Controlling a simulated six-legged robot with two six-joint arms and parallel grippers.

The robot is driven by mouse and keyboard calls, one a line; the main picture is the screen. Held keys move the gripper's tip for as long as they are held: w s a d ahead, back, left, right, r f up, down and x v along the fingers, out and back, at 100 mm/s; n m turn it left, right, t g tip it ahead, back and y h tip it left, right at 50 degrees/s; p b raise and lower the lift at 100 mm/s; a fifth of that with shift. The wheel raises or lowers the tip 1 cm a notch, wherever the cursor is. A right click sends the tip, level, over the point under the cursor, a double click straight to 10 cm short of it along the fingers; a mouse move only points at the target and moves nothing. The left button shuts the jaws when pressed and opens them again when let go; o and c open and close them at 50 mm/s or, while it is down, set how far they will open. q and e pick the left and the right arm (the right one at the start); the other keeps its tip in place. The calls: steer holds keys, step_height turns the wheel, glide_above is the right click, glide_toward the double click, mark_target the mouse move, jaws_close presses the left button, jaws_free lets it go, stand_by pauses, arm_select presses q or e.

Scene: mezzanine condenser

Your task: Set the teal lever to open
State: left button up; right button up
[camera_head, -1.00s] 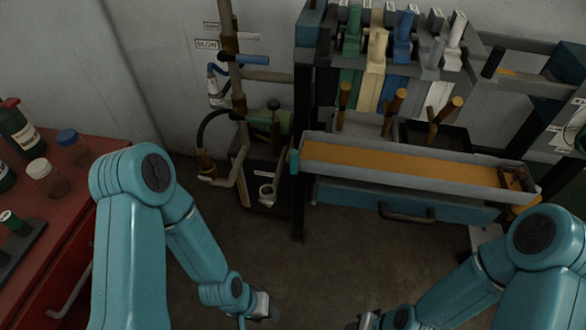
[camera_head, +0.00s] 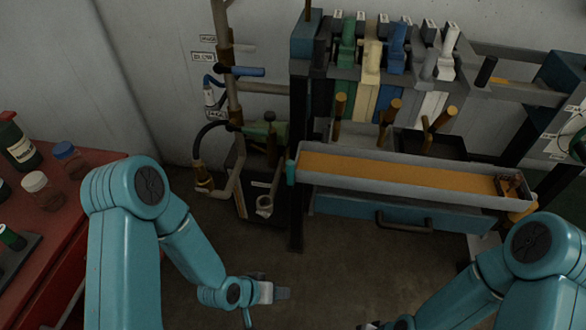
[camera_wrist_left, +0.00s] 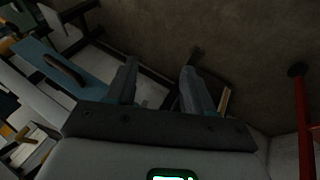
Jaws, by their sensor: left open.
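No lever stands out as plainly teal. A blue-handled lever (camera_head: 243,71) sticks out to the right from the upright pipe, roughly level. A small teal piece (camera_head: 291,172) sits at the left end of the long tray. A green lever (camera_head: 347,42) stands in the row of coloured levers on the rack. My left gripper (camera_head: 278,293) is low over the floor, well below and in front of these, apart from them. Its two fingers stand apart and empty in the left wrist view (camera_wrist_left: 160,85). My right gripper (camera_head: 370,326) barely shows at the bottom edge, its jaws unclear.
The long tray (camera_head: 400,178) with an orange-brown bed juts out above a blue drawer (camera_head: 400,211). Several wooden-handled tools stand behind it. A red bench (camera_head: 75,215) with bottles is at left. Floor (camera_head: 330,265) between my arms is clear. A red pole (camera_wrist_left: 304,120) shows in the left wrist view.

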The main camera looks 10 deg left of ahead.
arm_select(q)
steer(key=w+a+r+m+t+h+b, duration=0.1)
steer(key=w+r+t+b, duration=0.15)
steer(key=w, duration=0.35)
steer(key=w+r+m+t+h+b, duration=0.1)
steer(key=w+r+t+b, duration=0.15)
steer(key=w, duration=0.35)
steer(key=m+t+h+b, duration=0.4)
steer(key=m+t+b, duration=0.1)
steer(key=b, duration=0.4)
glide_toward(290, 176)
steer(key=s+d+r, duration=0.2)
steer(key=s, duration=0.1)
steer(key=a+b, duration=0.3)
steer(key=a, duration=0.1)
steer(key=shift+m+t+y, duration=0.4)
steer(key=x, duration=1.6)
steer(key=shift+w+r, duration=0.3)
steer(key=shift+r, duration=0.1)
jaws_close()
